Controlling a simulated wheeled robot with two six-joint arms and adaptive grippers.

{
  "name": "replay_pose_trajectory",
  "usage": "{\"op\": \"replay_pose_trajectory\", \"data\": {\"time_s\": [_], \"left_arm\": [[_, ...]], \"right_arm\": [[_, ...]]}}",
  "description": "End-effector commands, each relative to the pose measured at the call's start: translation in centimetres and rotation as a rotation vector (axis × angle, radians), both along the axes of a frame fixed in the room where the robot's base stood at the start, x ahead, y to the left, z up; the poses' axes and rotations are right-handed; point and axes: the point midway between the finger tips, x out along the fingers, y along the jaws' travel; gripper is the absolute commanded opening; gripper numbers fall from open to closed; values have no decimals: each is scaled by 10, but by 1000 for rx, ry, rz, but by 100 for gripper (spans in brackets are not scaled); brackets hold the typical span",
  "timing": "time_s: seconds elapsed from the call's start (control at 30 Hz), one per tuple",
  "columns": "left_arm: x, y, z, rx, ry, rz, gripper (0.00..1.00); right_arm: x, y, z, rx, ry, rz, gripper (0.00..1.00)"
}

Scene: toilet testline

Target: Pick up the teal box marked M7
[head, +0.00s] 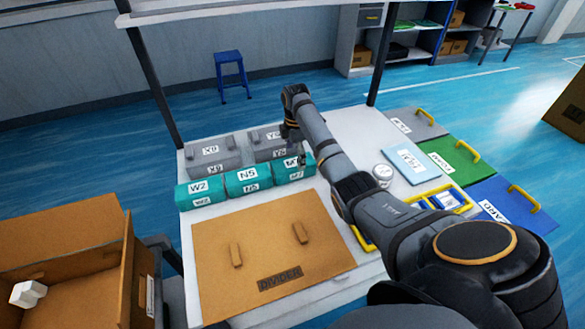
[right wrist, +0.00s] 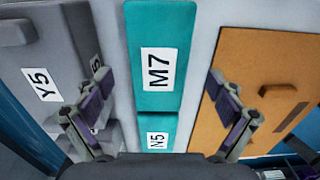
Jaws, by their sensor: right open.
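The teal box marked M7 (right wrist: 160,20) lies ahead of my right gripper (right wrist: 158,105) in the right wrist view, its white label facing the camera. In the head view the M7 box (head: 283,178) is the rightmost of the teal row, partly hidden by my right gripper (head: 301,158), which hangs over it. My right gripper is open and empty, with one finger on either side of the teal row in the wrist view. The teal N5 box (head: 247,181) sits beside M7, and the W2 box (head: 202,193) is at the left end. My left gripper is not in view.
Grey boxes marked X9 (head: 212,153) and Y5 (head: 268,146) stand behind the teal row. A brown divider board (head: 262,262) lies in front. Coloured folders (head: 452,158) and a yellow-rimmed tray (head: 461,194) are at the right. An open cardboard box (head: 80,290) stands at the left.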

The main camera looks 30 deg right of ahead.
Motion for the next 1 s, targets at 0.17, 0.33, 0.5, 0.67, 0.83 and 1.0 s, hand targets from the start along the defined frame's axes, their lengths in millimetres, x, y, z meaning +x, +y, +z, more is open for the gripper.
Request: {"op": "replay_pose_trajectory", "data": {"time_s": [0.17, 0.33, 0.5, 0.67, 0.83, 1.0], "left_arm": [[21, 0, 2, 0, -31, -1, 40], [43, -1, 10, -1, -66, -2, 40], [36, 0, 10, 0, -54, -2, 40], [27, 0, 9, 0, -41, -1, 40], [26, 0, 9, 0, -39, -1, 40], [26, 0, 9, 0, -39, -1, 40]], "right_arm": [[0, 0, -8, 0, -1, 0, 94], [1, 5, -28, 3, 2, 0, 94], [2, 6, -54, 0, 0, 0, 94], [3, 6, -60, -1, -2, 0, 94], [3, 6, -59, 0, -2, 0, 88], [2, 6, -59, 0, -2, 0, 64]]}}
